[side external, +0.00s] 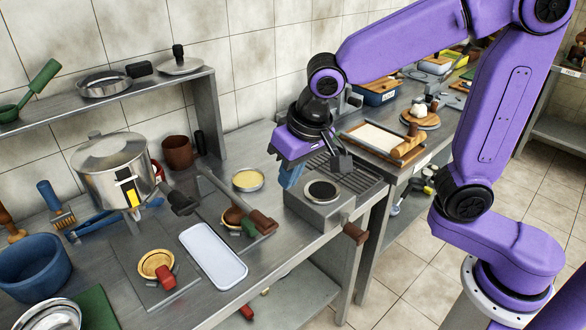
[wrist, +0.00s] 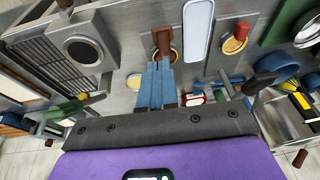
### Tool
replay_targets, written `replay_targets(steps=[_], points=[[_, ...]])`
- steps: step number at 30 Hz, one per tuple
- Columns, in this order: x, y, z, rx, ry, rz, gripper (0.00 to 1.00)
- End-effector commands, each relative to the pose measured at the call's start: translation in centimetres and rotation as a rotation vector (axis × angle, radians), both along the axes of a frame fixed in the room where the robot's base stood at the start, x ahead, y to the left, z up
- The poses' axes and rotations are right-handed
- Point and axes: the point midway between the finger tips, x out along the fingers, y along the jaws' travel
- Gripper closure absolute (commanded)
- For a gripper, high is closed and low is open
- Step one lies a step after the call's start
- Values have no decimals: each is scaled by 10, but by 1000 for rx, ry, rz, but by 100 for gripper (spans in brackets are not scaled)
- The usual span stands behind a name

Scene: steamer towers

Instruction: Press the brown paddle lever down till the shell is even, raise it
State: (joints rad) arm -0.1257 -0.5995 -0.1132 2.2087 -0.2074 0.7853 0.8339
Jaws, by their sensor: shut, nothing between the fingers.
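The brown paddle lever (side external: 262,222) is the brown end of a metal bar that slopes down over the steel counter in the side view. Its paddle (wrist: 163,42) also shows in the wrist view, just beyond my fingertips in the picture. A round gold-brown shell (side external: 232,217) sits under the bar, partly hidden by it. My gripper (side external: 291,176) is shut and empty, with blue fingers pointing down between the lever and the burner block. In the wrist view its fingertips (wrist: 158,66) overlap the lower side of the paddle. I cannot tell whether they touch.
A burner block (side external: 316,212) with a brown handle stands right of the lever. A white tray (side external: 213,255) and a gold bowl with a red handle (side external: 156,264) lie to the left. A steel pot (side external: 108,165) with a black lever is behind. A yellow-filled tin (side external: 248,180) is nearby.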

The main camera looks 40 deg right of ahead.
Motion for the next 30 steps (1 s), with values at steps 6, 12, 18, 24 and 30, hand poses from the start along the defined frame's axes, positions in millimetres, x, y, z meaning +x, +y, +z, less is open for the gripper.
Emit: replay_targets(steps=[6,12,18,24,30], points=[[-6,0,11,-3,2,-1,67],[14,15,18,-66,58,-14,44],[46,37,23,-169,171,-34,44],[66,50,24,-238,264,-45,44],[72,54,23,-262,300,-48,44]])
